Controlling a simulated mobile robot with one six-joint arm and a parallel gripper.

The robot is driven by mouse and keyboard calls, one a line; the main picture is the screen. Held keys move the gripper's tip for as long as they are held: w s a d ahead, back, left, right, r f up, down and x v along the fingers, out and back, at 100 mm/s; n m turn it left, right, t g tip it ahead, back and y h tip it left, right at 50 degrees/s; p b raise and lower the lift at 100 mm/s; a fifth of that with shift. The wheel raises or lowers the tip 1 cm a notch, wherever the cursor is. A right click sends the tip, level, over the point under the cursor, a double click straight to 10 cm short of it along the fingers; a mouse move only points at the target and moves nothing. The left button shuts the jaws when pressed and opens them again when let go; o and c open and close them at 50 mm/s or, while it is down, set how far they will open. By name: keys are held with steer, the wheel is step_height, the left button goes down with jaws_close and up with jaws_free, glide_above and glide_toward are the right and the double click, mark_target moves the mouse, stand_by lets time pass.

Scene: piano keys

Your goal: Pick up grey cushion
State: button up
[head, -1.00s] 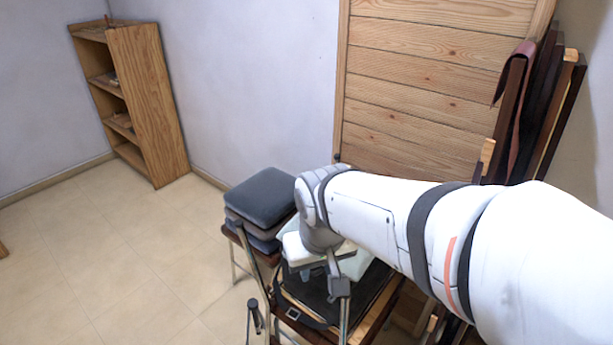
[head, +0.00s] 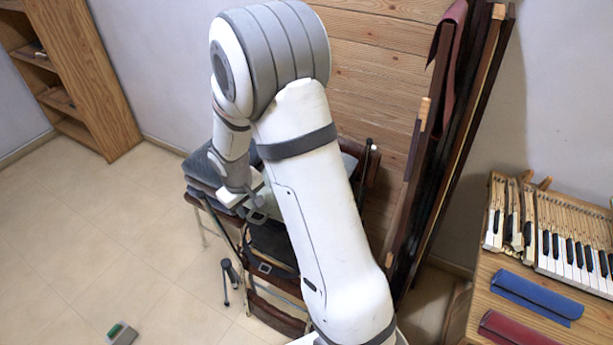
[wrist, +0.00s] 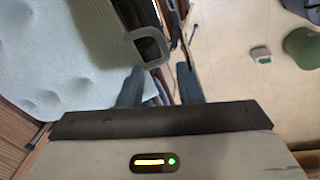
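Several cushions are stacked on a chair in the head view; the dark grey cushion (head: 200,163) is on top, partly hidden by my arm. My gripper (head: 256,212) is just right of and in front of the stack, above the chair area. In the wrist view my gripper (wrist: 159,82) has its two fingers apart, with no object clearly held between them. A pale tufted cushion (wrist: 60,60) fills the left of the wrist view. Whether the fingers touch anything is hard to tell.
A black bag (head: 270,243) with a grey buckle (wrist: 148,45) lies beside the cushions. Wooden planks (head: 440,150) lean at the right, near piano keys (head: 570,245) on a bench. A small green-and-grey object (head: 121,333) lies on the otherwise open floor at left.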

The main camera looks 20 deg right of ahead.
mark_target(250, 218)
step_height(250, 218, down, 6)
steer(key=shift+w+d+f+p, duration=0.15)
steer(key=shift+f+p, duration=0.05)
steer(key=shift+p, duration=0.25)
jaws_close()
